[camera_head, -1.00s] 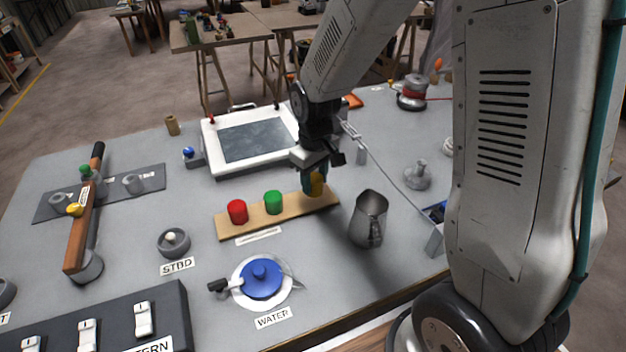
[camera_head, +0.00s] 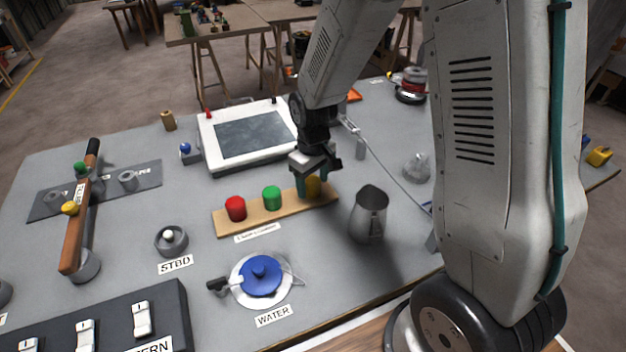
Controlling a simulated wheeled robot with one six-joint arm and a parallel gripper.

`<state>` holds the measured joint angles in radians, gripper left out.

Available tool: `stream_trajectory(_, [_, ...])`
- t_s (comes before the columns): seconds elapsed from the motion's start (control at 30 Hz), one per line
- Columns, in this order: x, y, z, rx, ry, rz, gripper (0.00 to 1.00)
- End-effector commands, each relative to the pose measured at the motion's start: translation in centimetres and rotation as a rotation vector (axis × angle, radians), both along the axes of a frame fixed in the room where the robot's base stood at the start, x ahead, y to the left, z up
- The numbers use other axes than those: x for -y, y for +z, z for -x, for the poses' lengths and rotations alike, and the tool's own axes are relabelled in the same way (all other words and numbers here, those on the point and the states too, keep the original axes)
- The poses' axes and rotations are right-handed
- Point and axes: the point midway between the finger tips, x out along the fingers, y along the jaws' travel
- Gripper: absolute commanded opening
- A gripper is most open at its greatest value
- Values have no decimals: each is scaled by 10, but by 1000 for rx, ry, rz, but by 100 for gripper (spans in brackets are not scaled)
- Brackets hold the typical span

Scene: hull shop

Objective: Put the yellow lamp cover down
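The yellow lamp cover (camera_head: 313,187) is at the right end of a wooden board (camera_head: 240,228), in line with the red and green covers, and appears to rest upright on the board. My gripper (camera_head: 313,184) points down around it. Its teal fingertips stand on either side of the cover, and they look spread, with the yellow showing between them. The cover's upper part is hidden by the gripper. The red cover (camera_head: 235,209) and green cover (camera_head: 271,198) stand on the same board to the left.
A metal pitcher (camera_head: 369,214) stands close to the right of the board. A blue-lidded pot (camera_head: 261,277) is in front. A white-framed panel (camera_head: 205,135) lies behind. A cable runs along the right. Grey table (camera_head: 210,205) is clear left of the board.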

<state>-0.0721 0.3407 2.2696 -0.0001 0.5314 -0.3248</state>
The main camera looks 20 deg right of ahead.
Motion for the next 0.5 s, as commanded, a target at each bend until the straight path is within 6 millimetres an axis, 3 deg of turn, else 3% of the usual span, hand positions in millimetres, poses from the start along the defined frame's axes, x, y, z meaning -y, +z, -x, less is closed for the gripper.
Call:
stream_trajectory(0.23, [0, 15, -1, 4, -1, -1, 62])
stream_trajectory(0.5, [1, 73, -1, 6, -1, 0, 62])
